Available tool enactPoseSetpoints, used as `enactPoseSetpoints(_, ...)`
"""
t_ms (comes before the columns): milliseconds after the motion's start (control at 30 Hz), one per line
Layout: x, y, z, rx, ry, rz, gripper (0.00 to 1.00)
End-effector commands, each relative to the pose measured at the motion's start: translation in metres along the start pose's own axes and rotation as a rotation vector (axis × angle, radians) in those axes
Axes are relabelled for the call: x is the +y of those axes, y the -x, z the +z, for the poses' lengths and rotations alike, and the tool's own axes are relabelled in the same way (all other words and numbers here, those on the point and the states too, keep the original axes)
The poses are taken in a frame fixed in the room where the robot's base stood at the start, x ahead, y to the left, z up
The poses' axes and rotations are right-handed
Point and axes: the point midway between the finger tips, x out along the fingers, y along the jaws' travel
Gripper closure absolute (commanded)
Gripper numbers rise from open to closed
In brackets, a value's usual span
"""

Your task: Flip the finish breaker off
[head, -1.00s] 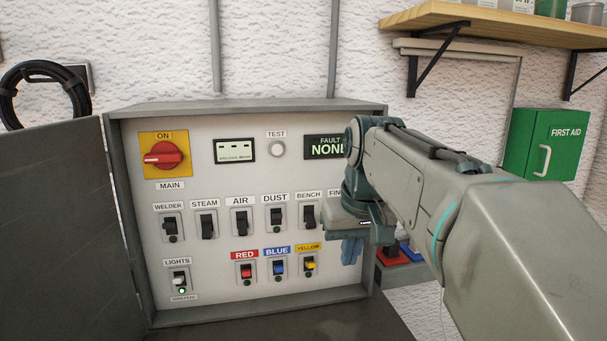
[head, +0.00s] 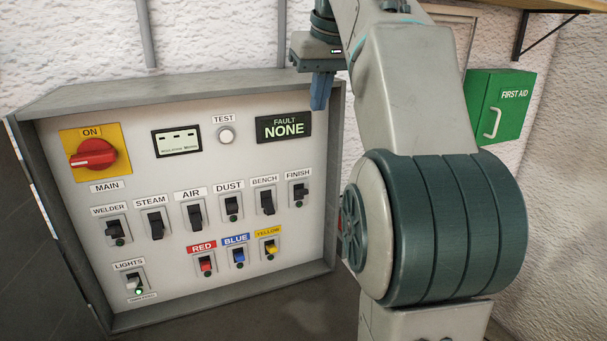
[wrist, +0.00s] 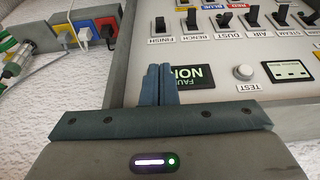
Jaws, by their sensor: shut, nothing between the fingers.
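The finish breaker (head: 300,193) is a black toggle on a small plate under the FINISH label, at the right end of the upper breaker row. Its small lamp looks dark; I cannot tell its lever position for certain. It also shows, upside down, in the wrist view (wrist: 160,26), ahead of the fingertips. My gripper (head: 319,106) is shut and empty, its blue fingers pointing down near the panel's upper right, above the breaker and apart from it. In the wrist view the fingers (wrist: 158,72) are together beside the fault display (wrist: 187,74).
The bench breaker (head: 265,201) is the left neighbour. The yellow breaker (head: 270,248) sits below. The cabinet's raised frame (head: 333,170) edges the panel. A green first aid box (head: 500,108) hangs at right. Coloured sockets with plugs (wrist: 85,35) lie beside the cabinet.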

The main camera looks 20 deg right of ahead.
Motion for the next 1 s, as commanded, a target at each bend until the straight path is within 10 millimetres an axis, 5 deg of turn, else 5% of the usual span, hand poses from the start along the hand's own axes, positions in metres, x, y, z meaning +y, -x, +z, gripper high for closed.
enactPoseSetpoints(267,0.001,-0.020,0.001,-0.002,-0.002,0.000,1.00)
enactPoseSetpoints(1000,0.001,-0.170,0.001,-0.003,-0.002,0.000,1.00)
